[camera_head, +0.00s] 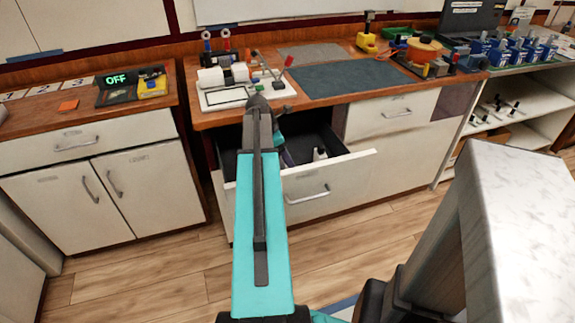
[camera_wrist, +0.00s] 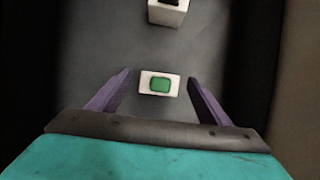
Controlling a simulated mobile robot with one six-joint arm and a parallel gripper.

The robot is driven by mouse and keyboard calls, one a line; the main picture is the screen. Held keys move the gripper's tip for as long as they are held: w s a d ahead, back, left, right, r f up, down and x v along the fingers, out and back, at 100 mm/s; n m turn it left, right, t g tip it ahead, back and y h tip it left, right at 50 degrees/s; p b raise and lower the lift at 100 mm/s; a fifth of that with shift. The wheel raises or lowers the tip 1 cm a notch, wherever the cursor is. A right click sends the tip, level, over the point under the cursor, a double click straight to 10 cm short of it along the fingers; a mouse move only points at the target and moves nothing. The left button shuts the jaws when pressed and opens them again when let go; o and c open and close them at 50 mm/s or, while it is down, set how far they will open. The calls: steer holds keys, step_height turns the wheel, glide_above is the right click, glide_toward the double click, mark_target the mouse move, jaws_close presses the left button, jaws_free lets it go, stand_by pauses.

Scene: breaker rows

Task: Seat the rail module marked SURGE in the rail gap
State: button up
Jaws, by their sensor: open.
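My gripper (camera_wrist: 159,77) is open, with its purple fingers pointing down into an open drawer (camera_head: 345,162). A small white module with a green top (camera_wrist: 160,84) lies on the drawer floor, between and a little beyond the fingers as seen in the wrist view. The fingers do not appear to touch it. A second white block with a black top (camera_wrist: 168,12) stands farther off. One white module (camera_head: 320,154) shows in the head view beside my arm. No SURGE marking is legible, and I cannot make out the rail gap.
Dark drawer walls stand close on both sides in the wrist view. The worktop (camera_head: 205,125) above the drawer holds a white board with parts (camera_head: 222,97) and a grey mat (camera_head: 350,82). A left cabinet carries a display reading OFF (camera_head: 116,79).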

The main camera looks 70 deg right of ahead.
steer(key=shift+s+f, duration=0.15)
steer(key=shift+f, duration=0.2)
stand_by(0.3)
steer(key=c, duration=1.3)
steer(key=shift+r, duration=0.15)
steer(key=shift+d+r, duration=0.1)
steer(key=shift+r, duration=4.8)
